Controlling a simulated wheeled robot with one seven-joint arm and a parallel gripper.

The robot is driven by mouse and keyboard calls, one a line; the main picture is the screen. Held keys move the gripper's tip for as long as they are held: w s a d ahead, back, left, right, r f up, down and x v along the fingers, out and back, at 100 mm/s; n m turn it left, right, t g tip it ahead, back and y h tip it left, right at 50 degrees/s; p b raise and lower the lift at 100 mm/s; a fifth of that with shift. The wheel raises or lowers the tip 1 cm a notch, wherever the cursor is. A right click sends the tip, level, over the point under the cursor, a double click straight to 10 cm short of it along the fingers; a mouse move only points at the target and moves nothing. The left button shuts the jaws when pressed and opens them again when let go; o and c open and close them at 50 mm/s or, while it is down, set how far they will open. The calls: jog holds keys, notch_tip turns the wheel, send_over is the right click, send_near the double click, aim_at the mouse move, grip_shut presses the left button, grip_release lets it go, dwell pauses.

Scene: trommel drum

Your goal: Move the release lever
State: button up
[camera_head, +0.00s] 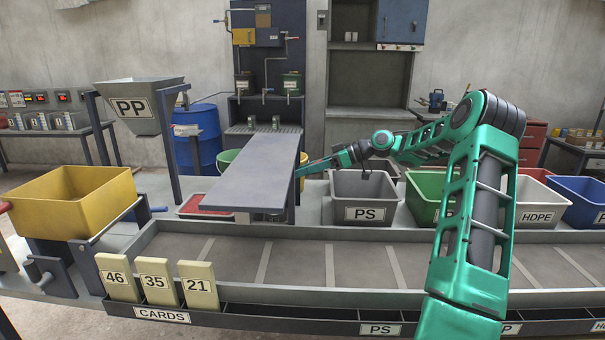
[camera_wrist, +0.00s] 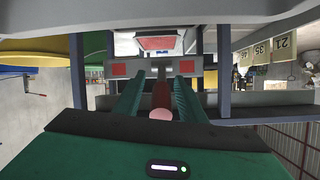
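A dark red lever-like rod with a pinkish rounded end (camera_wrist: 161,113) shows in the wrist view; I take it to be the release lever. It lies between the two long green fingers of my gripper (camera_wrist: 159,95). The fingers are apart, with a visible gap on each side of the rod. Whether either finger touches it farther along is not clear. Beyond the fingertips is a grey crossbar with two red squares (camera_wrist: 185,67). In the head view my arm reaches behind the sloping grey plate (camera_head: 256,172), which hides the fingertips and the lever.
A yellow bin (camera_head: 75,203) stands at the left and a PP hopper (camera_head: 133,107) behind it. A grey PS bin (camera_head: 362,198) is right of the plate. Numbered cards (camera_head: 198,284) stand at the front trough. In the wrist view, grey posts (camera_wrist: 224,72) flank the fingers.

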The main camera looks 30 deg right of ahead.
jog(key=shift+w+a+f, duration=0.2)
jog(key=shift+w+a, duration=0.05)
jog(key=shift+a, duration=0.15)
grip_shut()
jog(key=shift+r, duration=0.15)
jog(key=g+h, duration=0.1)
jog(key=a+r+g+h, duration=0.1)
jog(key=shift+w+h, duration=0.35)
jog(key=shift+h, duration=0.05)
jog(key=shift+w+a+r+g+h, duration=0.2)
jog(key=shift+g+h, duration=0.15)
jog(key=shift+h, duration=0.2)
jog(key=shift+w+a+r+g+h, duration=0.15)
jog(key=shift+g+h, duration=0.2)
jog(key=shift+h, duration=0.2)
grip_release()
jog(key=shift+s, duration=0.1)
